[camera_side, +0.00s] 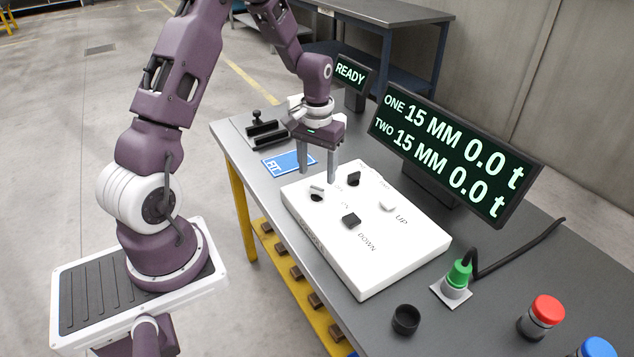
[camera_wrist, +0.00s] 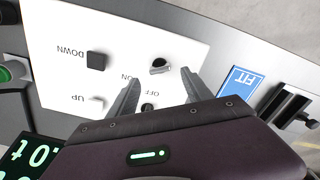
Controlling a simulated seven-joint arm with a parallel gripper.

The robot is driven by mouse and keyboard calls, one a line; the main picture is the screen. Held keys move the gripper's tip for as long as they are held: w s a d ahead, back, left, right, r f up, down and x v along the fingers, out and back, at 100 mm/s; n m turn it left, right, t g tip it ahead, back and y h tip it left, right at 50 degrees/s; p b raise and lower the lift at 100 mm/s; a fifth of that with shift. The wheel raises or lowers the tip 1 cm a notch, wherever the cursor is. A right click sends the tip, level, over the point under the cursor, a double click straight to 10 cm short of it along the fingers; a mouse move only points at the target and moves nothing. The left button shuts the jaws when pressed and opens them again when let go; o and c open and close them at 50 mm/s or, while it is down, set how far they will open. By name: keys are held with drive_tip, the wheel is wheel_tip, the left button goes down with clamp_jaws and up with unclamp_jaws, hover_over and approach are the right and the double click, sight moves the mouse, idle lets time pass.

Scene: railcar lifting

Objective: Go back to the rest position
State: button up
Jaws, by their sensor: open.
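My gripper (camera_side: 318,172) is open and empty. It hangs over the far left part of the white control panel (camera_side: 373,262), with its fingers pointing down near a knob with a pale top (camera_side: 317,192) and a black knob (camera_side: 353,178). In the wrist view the two fingers (camera_wrist: 160,86) are spread apart, with the pale-topped knob (camera_wrist: 160,66) showing between them and a dark knob (camera_wrist: 147,107) near them. Whether a fingertip touches the panel cannot be told. The black DOWN button (camera_side: 351,220) and the white UP button (camera_side: 388,206) are clear of the fingers.
A display (camera_side: 450,155) reads ONE 15 MM 0.0 t, TWO 15 MM 0.0 t; a smaller screen (camera_side: 350,73) reads READY. A blue card (camera_side: 288,163) and a black holder (camera_side: 266,132) lie left. A green plug (camera_side: 459,273), black cup (camera_side: 406,319) and red-capped item (camera_side: 546,312) stand right.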

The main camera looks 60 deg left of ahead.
drive_tip(key=shift+r, duration=0.6)
drive_tip(key=shift+d+r, duration=0.1)
drive_tip(key=shift+r, duration=0.1)
drive_tip(key=s+d+r+m+t, duration=0.1)
drive_tip(key=s+d+r+m, duration=0.1)
drive_tip(key=s+d+r, duration=0.35)
drive_tip(key=s+d+r+m+t, duration=0.1)
drive_tip(key=s+d+r+t, duration=0.1)
drive_tip(key=d+r, duration=0.65)
drive_tip(key=s+d+r+m+t, duration=0.1)
drive_tip(key=s+d+r, duration=0.1)
drive_tip(key=s, duration=0.4)
drive_tip(key=s+d+r+m+t, duration=0.1)
drive_tip(key=s+d+r, duration=0.1)
drive_tip(key=s+r, duration=0.2)
drive_tip(key=s, duration=0.3)
drive_tip(key=shift+s+r+m+t, duration=0.15)
drive_tip(key=shift+s+m+t, duration=0.15)
drive_tip(key=shift+m, duration=0.1)
